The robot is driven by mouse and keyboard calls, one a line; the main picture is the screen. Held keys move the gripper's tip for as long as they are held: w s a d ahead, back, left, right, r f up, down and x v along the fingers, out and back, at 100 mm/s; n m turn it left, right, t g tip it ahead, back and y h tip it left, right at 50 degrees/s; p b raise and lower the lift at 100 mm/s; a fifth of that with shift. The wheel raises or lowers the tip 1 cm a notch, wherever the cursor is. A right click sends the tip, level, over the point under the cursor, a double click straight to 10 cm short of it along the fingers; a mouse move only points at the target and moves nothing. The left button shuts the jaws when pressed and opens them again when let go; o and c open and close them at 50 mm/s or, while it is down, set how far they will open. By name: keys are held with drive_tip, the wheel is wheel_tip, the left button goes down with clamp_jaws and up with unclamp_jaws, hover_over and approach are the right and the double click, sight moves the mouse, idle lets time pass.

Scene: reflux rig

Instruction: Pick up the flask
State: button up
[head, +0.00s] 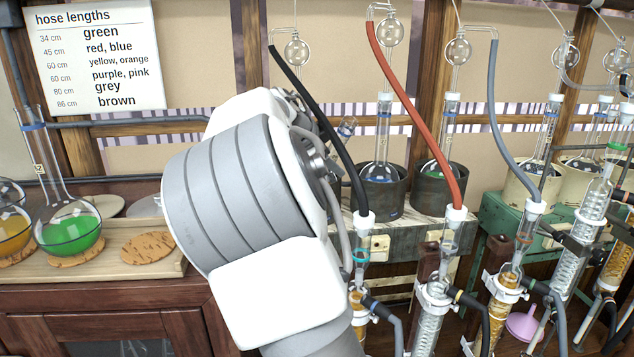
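A round flask with green liquid (70,228) stands on a cork ring in a wooden tray at the left, its long neck upright. A flask with yellow-orange liquid (12,232) is beside it, cut by the left edge. More round flasks sit in dark pots on the bench, one with blue liquid (380,172) and one with green (434,172). I cannot tell which flask is meant. My arm fills the middle of the view and hides my gripper. A small glass piece with a blue band (347,126) shows just past the arm; I cannot tell what holds it.
The wooden tray (112,272) also holds an empty cork ring (148,247). Black, red (415,115) and grey hoses run from the glassware down to clamped condensers (430,310) at the right. A hose-length sign (95,55) hangs at upper left.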

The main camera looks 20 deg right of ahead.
clamp_jaws()
drive_tip(key=shift+r, duration=0.1)
idle(1.1)
